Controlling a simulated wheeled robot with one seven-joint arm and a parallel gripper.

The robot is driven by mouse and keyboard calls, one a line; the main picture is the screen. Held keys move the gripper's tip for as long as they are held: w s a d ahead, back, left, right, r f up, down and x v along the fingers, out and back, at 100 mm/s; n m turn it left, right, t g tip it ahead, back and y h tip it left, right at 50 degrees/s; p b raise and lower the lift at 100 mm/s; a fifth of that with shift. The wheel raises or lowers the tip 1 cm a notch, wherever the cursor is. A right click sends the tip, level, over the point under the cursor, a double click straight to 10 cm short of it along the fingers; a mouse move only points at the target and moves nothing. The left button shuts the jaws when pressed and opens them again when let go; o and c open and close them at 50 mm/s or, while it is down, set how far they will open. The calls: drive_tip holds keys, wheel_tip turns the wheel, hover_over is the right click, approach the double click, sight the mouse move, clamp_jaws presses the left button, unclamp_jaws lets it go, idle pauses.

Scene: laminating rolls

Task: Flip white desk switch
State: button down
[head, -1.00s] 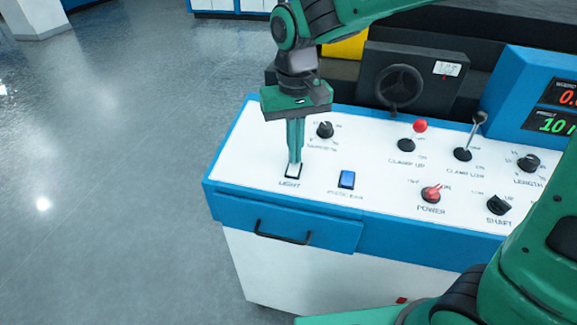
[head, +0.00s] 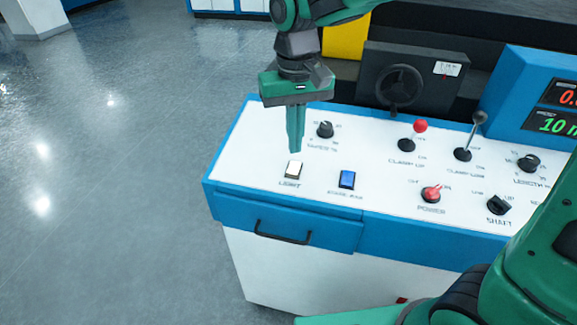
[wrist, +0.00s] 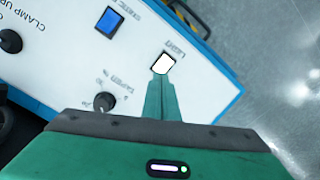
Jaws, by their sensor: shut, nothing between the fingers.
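The white desk switch (head: 293,169), labelled LIGHT, sits near the left end of the white control panel (head: 245,150). It also shows in the wrist view (wrist: 164,64), bright white, just beyond my fingertips. My gripper (head: 296,150) is shut and empty, pointing down. Its tips are a little above the switch, and in the head view a small gap shows between them. In the wrist view the fingertips (wrist: 161,74) overlap the near edge of the switch.
A blue switch (head: 347,179) is right of the white one. A black knob (head: 325,129) stands behind.

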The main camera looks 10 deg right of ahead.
sight(294, 164)
drive_tip(key=shift+r, duration=1.85)
